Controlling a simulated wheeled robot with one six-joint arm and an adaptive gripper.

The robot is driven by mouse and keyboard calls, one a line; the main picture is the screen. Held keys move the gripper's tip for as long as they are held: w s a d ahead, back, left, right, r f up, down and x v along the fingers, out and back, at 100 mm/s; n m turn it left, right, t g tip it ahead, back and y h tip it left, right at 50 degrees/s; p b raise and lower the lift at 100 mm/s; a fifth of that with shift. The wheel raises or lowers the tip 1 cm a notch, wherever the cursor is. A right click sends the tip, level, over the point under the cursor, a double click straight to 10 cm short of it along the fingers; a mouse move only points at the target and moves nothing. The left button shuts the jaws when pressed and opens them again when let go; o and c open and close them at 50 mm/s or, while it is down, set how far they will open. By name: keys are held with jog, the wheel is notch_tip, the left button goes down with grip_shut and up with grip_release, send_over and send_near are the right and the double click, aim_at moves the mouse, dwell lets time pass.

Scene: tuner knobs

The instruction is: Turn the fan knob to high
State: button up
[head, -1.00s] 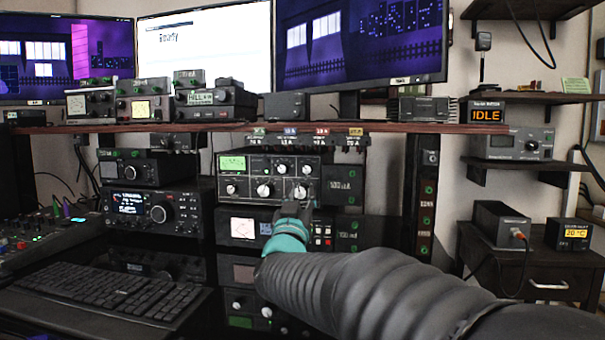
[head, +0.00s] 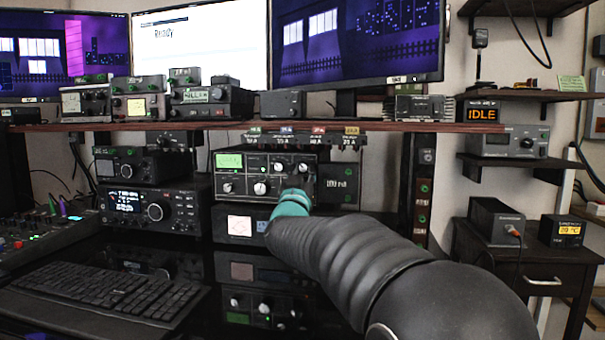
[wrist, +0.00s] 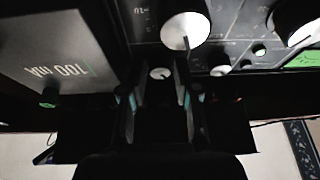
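The tuner (head: 238,183) is a dark box with a green display and several white-faced knobs; I cannot read which one is labelled fan. A large knob (head: 260,188) shows left of my gripper, and a smaller knob (head: 303,170) shows just above it. The lower right of the panel is hidden behind my wrist. In the wrist view, which shows the panel upside down, my gripper (wrist: 158,82) has its two fingers apart. A small knob (wrist: 160,73) shows between them. A large white knob (wrist: 185,30) with a dark pointer line lies just beyond the fingertips; I cannot tell whether they touch it.
A box marked 100 mA (wrist: 55,60) stands beside the tuner. A shelf edge (head: 400,127) runs above it, and another unit with a small screen (head: 239,226) sits below. A radio (head: 155,207) and keyboard (head: 105,295) are at left. An IDLE display (head: 481,115) is at right.

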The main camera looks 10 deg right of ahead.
grip_shut()
jog(key=shift+m, duration=0.4)
jog(key=m+g+h+b, duration=0.1)
jog(key=m+h, duration=0.1)
jog(key=m, duration=0.2)
jog(key=shift+a, duration=0.15)
jog(key=m+g+h, duration=0.1)
jog(key=m, duration=0.1)
jog(key=m+h, duration=0.1)
jog(key=m, duration=0.2)
jog(key=shift+w+a+r+g+b, duration=0.1)
jog(key=shift+a+g+b, duration=0.05)
jog(key=shift+g+b, duration=0.25)
jog(key=m+g, duration=0.1)
jog(key=m, duration=0.2)
jog(key=m+g+h+p, duration=0.1)
jog(key=m, duration=0.2)
jog(key=shift+r+h, duration=0.15)
jog(key=shift+h, duration=0.15)
jog(key=m+g+p, duration=0.1)
jog(key=m+g, duration=0.1)
jog(key=m, duration=0.3)
jog(key=shift+w+a+r+p, duration=0.1)
jog(key=shift+a+p, duration=0.05)
jog(key=shift+p, duration=0.25)
jog(key=shift+m+g, duration=0.3)
jog(key=shift+m, duration=0.1)
